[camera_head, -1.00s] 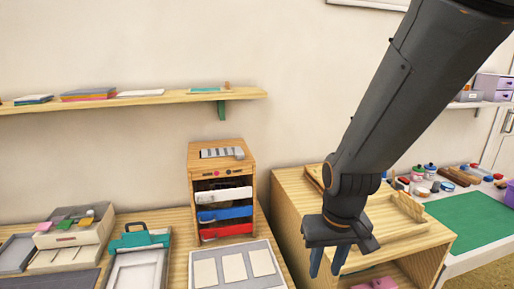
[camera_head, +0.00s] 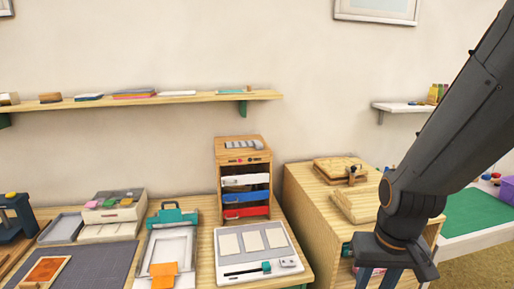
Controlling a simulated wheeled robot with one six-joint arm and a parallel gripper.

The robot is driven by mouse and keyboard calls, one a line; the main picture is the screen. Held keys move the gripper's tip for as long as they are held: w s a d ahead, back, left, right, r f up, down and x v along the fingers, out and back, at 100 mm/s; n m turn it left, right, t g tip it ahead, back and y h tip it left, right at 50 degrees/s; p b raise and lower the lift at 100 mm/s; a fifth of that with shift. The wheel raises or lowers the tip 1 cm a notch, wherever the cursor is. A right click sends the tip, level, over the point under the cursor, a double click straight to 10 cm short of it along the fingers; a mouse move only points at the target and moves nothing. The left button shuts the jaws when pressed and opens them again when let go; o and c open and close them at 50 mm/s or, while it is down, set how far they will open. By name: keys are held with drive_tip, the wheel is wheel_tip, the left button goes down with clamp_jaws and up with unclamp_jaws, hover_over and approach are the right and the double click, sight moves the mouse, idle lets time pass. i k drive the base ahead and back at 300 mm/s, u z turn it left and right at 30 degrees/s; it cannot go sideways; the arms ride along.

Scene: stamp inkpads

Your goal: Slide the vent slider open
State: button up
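A grey slotted strip (camera_head: 243,145) lies on top of a small wooden cabinet (camera_head: 228,155) and looks like the vent; whether its slots are open is too small to tell. My gripper (camera_head: 377,279) is at the lower right, well to the right of and nearer than the cabinet. Its two fingers point down with a gap between them, and nothing shows in it. The fingertips are cut off by the bottom edge.
The cabinet holds white, blue and red trays (camera_head: 245,196). In front lies a white board (camera_head: 228,262) with a dark slot and teal knob (camera_head: 267,267). A wooden unit (camera_head: 305,205) stands between cabinet and arm. A shelf (camera_head: 150,100) hangs above left.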

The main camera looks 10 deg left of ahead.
sight(258, 146)
drive_tip(key=u, duration=0.6)
drive_tip(key=i, duration=0.95)
